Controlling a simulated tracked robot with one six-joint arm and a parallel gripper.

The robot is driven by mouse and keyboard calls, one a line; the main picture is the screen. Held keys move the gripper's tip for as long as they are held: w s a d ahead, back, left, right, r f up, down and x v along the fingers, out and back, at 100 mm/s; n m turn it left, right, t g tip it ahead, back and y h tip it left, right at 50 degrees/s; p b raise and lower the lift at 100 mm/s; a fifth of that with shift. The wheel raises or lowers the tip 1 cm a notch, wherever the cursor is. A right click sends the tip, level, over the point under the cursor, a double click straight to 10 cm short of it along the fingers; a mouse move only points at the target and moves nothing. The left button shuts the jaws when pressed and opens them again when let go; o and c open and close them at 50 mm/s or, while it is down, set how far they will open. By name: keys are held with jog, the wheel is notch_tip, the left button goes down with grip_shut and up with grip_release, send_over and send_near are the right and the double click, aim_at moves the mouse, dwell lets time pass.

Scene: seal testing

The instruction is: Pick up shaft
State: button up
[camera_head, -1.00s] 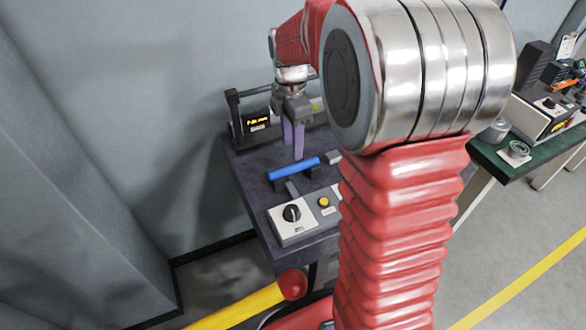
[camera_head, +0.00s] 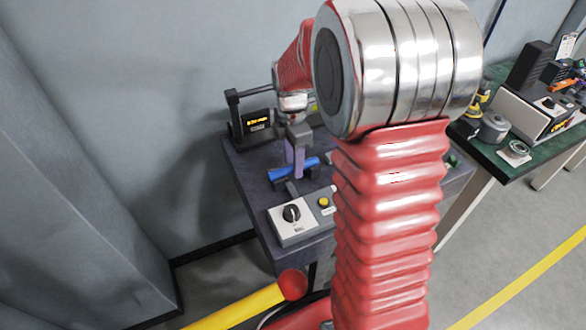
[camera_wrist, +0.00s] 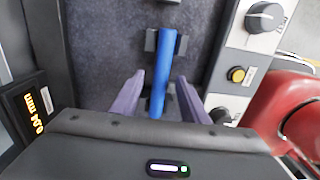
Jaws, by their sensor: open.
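The shaft looks like a blue rod (camera_head: 280,174). It lies across dark grey supports on the dark table top (camera_head: 248,180). In the wrist view the blue shaft (camera_wrist: 161,75) runs lengthwise between the two purple fingers of my gripper (camera_wrist: 160,92). The fingers stand apart, one on each side of the shaft, with visible gaps to it. In the head view my gripper (camera_head: 296,172) points down over the shaft and hides its middle part.
A grey control box (camera_head: 293,226) with a black knob and yellow button stands at the table's front. A black device with a lit display (camera_head: 258,122) stands at the back left. A green table (camera_head: 492,147) with equipment is at the right.

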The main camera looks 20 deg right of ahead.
jog(key=shift+f, duration=0.3)
jog(key=shift+c, duration=0.5)
grip_shut()
dwell(0.4)
